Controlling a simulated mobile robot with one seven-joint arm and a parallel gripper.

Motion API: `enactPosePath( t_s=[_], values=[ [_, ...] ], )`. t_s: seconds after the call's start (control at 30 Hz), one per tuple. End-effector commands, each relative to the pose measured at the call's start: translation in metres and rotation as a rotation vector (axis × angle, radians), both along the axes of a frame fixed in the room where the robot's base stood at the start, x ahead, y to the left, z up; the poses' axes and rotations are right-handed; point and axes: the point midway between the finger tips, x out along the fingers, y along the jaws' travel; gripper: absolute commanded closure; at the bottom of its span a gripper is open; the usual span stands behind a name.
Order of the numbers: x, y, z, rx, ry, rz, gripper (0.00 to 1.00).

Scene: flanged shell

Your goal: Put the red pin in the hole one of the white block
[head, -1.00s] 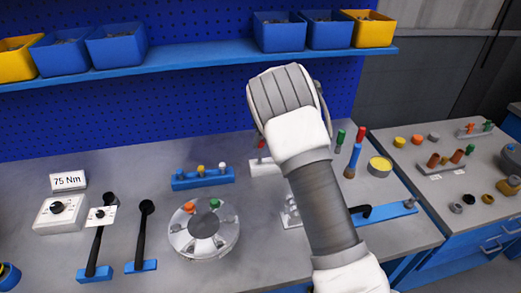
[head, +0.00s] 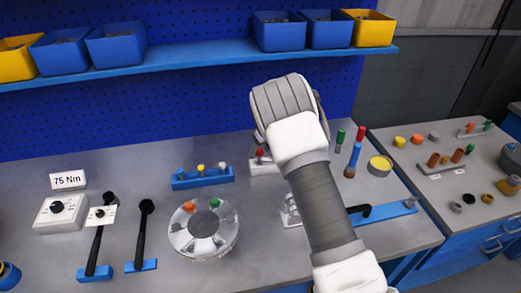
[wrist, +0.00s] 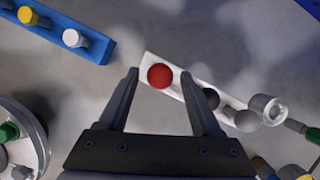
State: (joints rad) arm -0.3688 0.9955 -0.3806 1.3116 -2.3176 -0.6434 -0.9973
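The red pin (head: 260,153) stands at the left end of the white block (head: 264,168) in the head view, partly beside my arm. In the wrist view the round top of the red pin (wrist: 160,76) is seen from above, over the left end of the white block (wrist: 185,83). My gripper (wrist: 159,77) is open, with a fingertip on each side of the red pin and a gap visible on both sides.
A dark round top (wrist: 210,97) and a white ring-shaped piece (wrist: 268,108) are on or near the block's right part. A blue rack (head: 203,178) with several pins is left of it. A round flanged shell (head: 205,230) lies in front. Green and red-topped tools stand to the right.

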Motion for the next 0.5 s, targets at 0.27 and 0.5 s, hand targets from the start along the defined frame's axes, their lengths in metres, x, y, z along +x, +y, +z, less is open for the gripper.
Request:
enactPosePath(
  t_s=[0.27, 0.5],
  values=[
    [0.000, 0.000, 0.005, -0.001, -0.002, 0.001, 0.35],
    [-0.011, -0.007, 0.038, 0.001, -0.003, 0.001, 0.35]
  ],
)
